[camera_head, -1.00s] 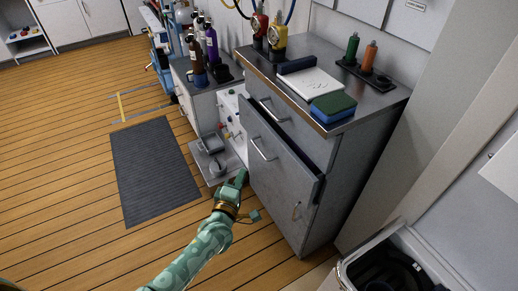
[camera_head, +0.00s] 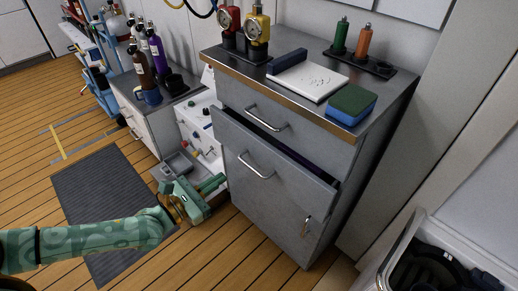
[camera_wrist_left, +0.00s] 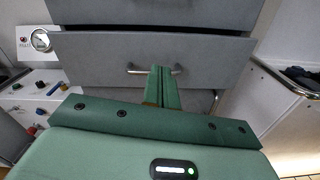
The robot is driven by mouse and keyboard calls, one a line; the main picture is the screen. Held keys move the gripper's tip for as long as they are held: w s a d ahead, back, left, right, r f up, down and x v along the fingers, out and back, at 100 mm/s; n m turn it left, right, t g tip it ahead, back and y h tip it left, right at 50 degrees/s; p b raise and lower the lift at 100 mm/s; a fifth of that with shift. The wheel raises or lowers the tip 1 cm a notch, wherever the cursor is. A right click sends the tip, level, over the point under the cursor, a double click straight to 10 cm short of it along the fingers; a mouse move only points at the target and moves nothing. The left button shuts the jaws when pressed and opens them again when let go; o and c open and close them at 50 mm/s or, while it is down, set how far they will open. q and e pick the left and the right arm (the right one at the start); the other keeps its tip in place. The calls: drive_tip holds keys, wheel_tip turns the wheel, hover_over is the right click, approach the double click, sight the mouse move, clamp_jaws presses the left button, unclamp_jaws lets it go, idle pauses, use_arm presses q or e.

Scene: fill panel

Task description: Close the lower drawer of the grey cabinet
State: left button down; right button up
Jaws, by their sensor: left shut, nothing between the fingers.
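The grey cabinet (camera_head: 345,205) stands at the middle right in the head view. Its lower drawer (camera_head: 285,178) is pulled out, with a dark gap behind its top edge and a bar handle (camera_head: 256,168) on its front. The upper drawer (camera_head: 300,130) above it sits flush. My left gripper (camera_head: 215,185) is shut and empty, just left of the lower drawer's front and pointing towards it. In the left wrist view the closed fingers (camera_wrist_left: 163,88) overlap the middle of the drawer handle (camera_wrist_left: 133,70); I cannot tell whether they touch. My right gripper is not in view.
Gauges, a white pad (camera_head: 305,82), a sponge (camera_head: 352,103) and two bottles stand on the cabinet top. A white panel unit (camera_head: 200,130) is left of the cabinet. A dark mat (camera_head: 95,190) lies on the floor. An open bin (camera_head: 440,265) is at the lower right.

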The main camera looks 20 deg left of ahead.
use_arm(q)
drive_tip(key=n, duration=0.2)
drive_tip(key=b, duration=0.3)
approach(263, 147)
drive_tip(key=x, duration=0.4)
drive_tip(key=shift+d+f, duration=0.1)
drive_tip(key=shift+x, duration=1)
drive_tip(key=shift+w+d, duration=0.15)
drive_tip(key=shift+w, duration=0.2)
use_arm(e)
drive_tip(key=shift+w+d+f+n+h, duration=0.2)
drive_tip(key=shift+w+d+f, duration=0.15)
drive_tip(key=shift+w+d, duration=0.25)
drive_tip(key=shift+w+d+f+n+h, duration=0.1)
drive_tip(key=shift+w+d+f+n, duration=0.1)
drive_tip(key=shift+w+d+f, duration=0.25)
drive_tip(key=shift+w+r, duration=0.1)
